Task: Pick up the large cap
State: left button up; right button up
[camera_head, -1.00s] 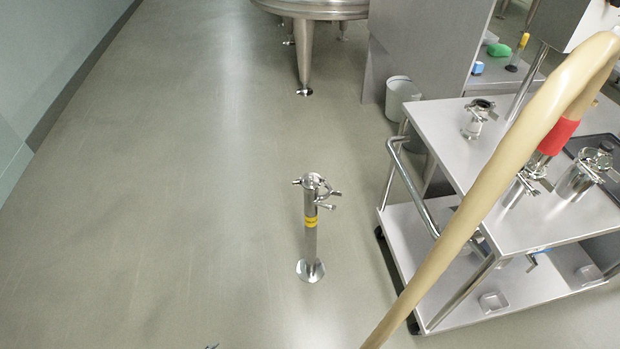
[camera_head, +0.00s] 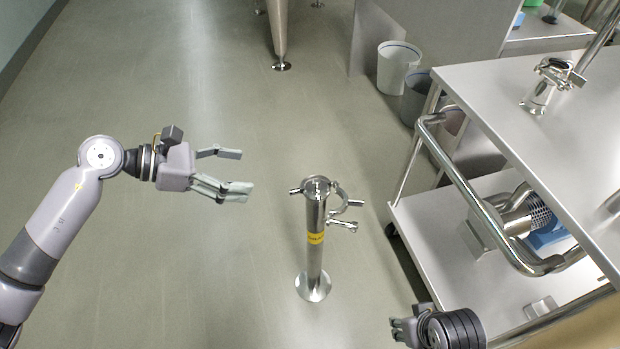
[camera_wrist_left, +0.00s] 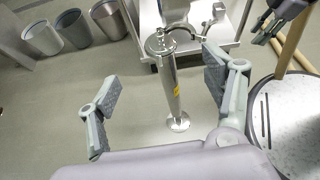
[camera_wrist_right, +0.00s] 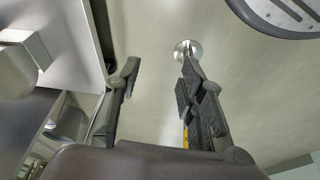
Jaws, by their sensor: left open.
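A steel post (camera_head: 316,245) with a yellow band and round foot stands upright on the floor. A round steel cap (camera_head: 316,186) sits on its top, with an open-looking clamp (camera_head: 343,203) at its right side. My left gripper (camera_head: 236,172) is open and empty, left of the cap and apart from it. In the left wrist view the cap (camera_wrist_left: 160,43) shows ahead between the spread fingers (camera_wrist_left: 163,85). My right gripper (camera_head: 398,330) is low, right of the post's foot. In the right wrist view its fingers (camera_wrist_right: 158,72) are apart with nothing between; one partly hides the post.
A steel cart (camera_head: 490,85) with a curved handle (camera_head: 470,190) stands to the right and holds a fitting (camera_head: 541,92) on top. Grey bins (camera_head: 396,70) and a vat leg (camera_head: 279,35) stand behind. The floor left of and behind the post is clear.

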pick_arm(q)
send_near(313, 182)
jog(key=d+f, duration=0.1)
jog(key=d, duration=0.2)
jog(key=shift+m, duration=0.3)
jog(key=shift+w+b+x, duration=0.25)
jog(key=shift+b+x, duration=0.05)
jog(key=shift+x, duration=1.35)
jog(key=shift+w+b+x, duration=0.2)
jog(key=shift+b+x, duration=0.1)
jog(key=shift+x, duration=1.3)
jog(key=shift+a, duration=0.2)
pick_arm(e)
jog(key=v, duration=0.4)
jog(key=shift+r, duration=0.2)
pick_arm(q)
jog(key=shift+a+r, duration=0.1)
jog(key=c, duration=1.5)
jog(key=shift+c, duration=1.3)
jog(key=shift+f, duration=0.25)
grip_shut()
